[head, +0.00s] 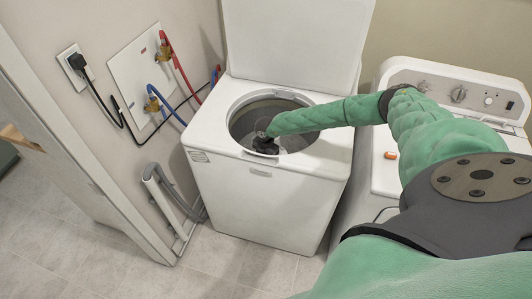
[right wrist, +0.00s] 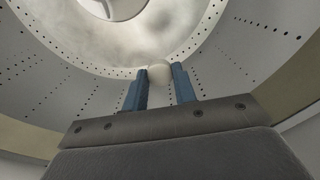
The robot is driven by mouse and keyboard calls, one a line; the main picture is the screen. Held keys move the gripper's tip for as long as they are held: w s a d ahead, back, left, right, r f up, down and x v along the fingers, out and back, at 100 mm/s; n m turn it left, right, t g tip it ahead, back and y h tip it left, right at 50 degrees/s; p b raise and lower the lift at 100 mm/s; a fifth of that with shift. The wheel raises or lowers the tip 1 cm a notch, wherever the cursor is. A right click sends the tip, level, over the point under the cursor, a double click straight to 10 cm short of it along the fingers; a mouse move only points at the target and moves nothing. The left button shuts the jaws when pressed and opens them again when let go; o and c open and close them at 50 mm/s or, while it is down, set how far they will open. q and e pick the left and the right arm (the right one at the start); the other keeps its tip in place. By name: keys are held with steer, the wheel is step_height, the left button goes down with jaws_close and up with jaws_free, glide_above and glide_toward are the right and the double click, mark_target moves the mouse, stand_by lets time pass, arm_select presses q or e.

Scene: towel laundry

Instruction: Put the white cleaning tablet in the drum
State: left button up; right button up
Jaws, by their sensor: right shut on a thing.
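A top-loading white washer (head: 262,195) stands in the middle of the head view with its lid (head: 292,40) raised. Its metal drum (head: 243,122) is open at the top. My right arm reaches across from the right, and my right gripper (head: 263,145) is at the drum opening. In the right wrist view the blue fingertips of my right gripper (right wrist: 161,78) are shut on a small white round tablet (right wrist: 159,73). The perforated drum wall (right wrist: 235,75) surrounds them. The tablet cannot be made out in the head view. My left gripper is not in view.
A second white machine (head: 385,172) with a knob panel stands at the right, with a small orange item (head: 390,155) on its top. Red and blue hoses (head: 176,62) and a black power cord (head: 98,98) run along the left wall. A grey drain hose (head: 165,190) hangs beside the washer.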

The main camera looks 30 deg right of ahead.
step_height(320, 180, down, 5)
steer(key=shift+s+f+b, duration=0.1)
steer(key=shift+b, duration=1)
steer(key=shift+f, duration=0.3)
steer(key=shift+f+b, duration=0.45)
steer(key=shift+f, duration=0.2)
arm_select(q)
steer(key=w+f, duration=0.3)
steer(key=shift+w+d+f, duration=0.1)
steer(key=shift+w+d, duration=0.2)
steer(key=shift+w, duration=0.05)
arm_select(e)
steer(key=o, duration=1)
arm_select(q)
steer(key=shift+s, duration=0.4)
